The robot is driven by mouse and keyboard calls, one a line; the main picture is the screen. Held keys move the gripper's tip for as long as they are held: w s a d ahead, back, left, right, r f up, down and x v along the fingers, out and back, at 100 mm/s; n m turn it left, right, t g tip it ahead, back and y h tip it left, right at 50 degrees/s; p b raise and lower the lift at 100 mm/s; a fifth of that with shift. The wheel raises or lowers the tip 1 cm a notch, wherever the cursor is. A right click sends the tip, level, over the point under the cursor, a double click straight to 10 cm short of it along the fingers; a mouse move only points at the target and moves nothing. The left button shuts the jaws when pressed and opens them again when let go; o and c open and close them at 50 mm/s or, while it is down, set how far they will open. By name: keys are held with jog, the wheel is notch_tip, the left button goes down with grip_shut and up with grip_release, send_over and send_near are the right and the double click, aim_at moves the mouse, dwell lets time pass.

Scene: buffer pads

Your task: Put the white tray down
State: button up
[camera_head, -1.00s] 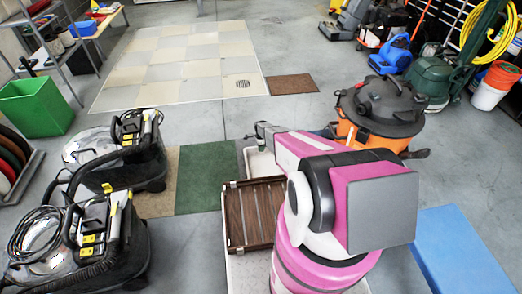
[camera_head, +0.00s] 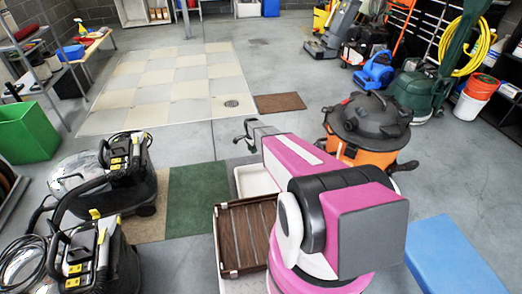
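The white tray (camera_head: 241,184) lies in the middle of the view, just beyond a brown slatted tray, and is partly hidden behind my pink arm. Its visible rim looks level. What bears it is hidden. My gripper (camera_head: 244,140) is at the far end of the arm, above and beyond the tray's far edge. Its dark fingers look spread, with a gap between them. I see nothing between them, and they look apart from the tray.
The brown slatted tray (camera_head: 243,236) is close by on a pale surface. Black-and-yellow cleaning machines (camera_head: 128,170) stand left, an orange-and-black vacuum (camera_head: 366,125) right, and a blue block (camera_head: 455,258) at lower right. A green mat (camera_head: 197,200) lies left; floor beyond the gripper is open.

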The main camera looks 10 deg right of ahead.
jog(key=s+r+n, duration=1.4)
jog(key=s+r, duration=1.5)
jog(key=s, duration=0.2)
jog(key=shift+s+r+t, duration=0.35)
jog(key=shift+s+t, duration=0.05)
jog(key=shift+o, duration=0.4)
